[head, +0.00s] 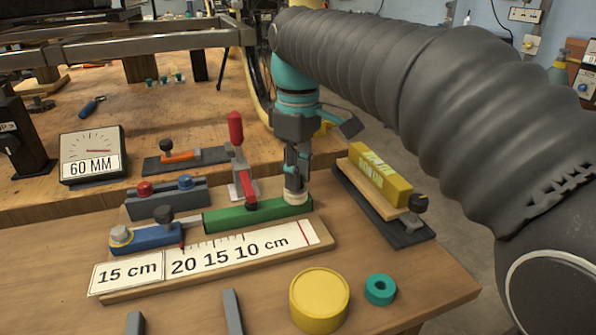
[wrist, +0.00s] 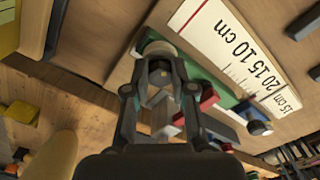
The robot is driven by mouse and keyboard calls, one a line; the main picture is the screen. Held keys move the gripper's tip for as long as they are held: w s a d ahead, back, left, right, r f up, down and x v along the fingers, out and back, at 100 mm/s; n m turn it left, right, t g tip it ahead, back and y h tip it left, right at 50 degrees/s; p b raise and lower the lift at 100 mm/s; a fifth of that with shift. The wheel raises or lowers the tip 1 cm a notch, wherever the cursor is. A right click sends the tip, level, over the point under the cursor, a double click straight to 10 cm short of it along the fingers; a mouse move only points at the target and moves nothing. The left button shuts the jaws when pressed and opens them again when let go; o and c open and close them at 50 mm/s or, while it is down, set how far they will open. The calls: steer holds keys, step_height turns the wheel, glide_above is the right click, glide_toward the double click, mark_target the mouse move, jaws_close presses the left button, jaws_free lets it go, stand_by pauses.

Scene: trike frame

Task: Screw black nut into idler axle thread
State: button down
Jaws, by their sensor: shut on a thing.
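My gripper (head: 297,172) points down over the right end of a green bar (head: 230,220) clamped on the bench. In the wrist view, my gripper (wrist: 160,80) has its fingers shut on a small dark piece, which I take for the black nut (wrist: 159,67). The fingers hide much of it. A pale round piece (head: 296,196) is directly under the fingertips at the bar's end; it also shows in the wrist view (wrist: 158,46). I take it for the idler axle end. Its thread is hidden, and I cannot tell whether nut and thread touch.
A red-handled clamp (head: 236,130) stands close left of my gripper. A yellow block (head: 380,178) on a dark rail lies to the right. A ruler board (head: 205,262), a yellow round tin (head: 319,300) and a teal ring (head: 380,290) are in front. A gauge (head: 92,155) stands left.

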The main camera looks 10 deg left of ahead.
stand_by(0.3)
steer(key=shift+m, duration=1)
steer(key=c, duration=1.2)
jaws_free()
steer(key=shift+n, duration=0.9)
steer(key=shift+n, duration=0.9)
